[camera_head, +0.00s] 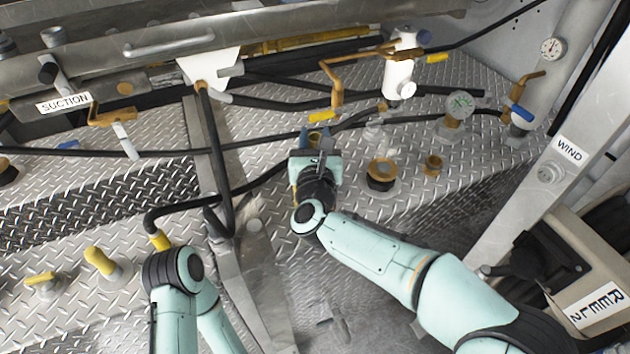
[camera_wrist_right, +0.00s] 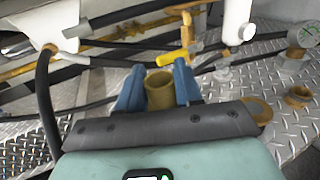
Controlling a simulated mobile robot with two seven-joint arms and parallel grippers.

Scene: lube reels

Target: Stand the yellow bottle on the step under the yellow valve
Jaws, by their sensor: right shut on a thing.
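My right gripper (camera_head: 317,143) is shut on the yellow bottle (camera_head: 314,136), with a blue finger on each side of it. In the right wrist view the bottle shows as an olive-yellow cylinder (camera_wrist_right: 160,91) between the fingertips (camera_wrist_right: 158,85); its lower part is hidden. The yellow valve handle (camera_head: 320,116) on a bent brass pipe is just beyond the bottle, and it also shows in the wrist view (camera_wrist_right: 173,59). The diamond-plate step (camera_head: 365,220) lies around and below the gripper. I cannot tell whether the bottle touches it. My left gripper is not in view.
A black hose (camera_head: 225,165) hangs left of the gripper beside a metal post. Brass-coloured fittings (camera_head: 381,172) and a gauge (camera_head: 459,104) stand to the right. Another pipe with a white body (camera_head: 399,78) is behind. Bare plate lies between the fittings.

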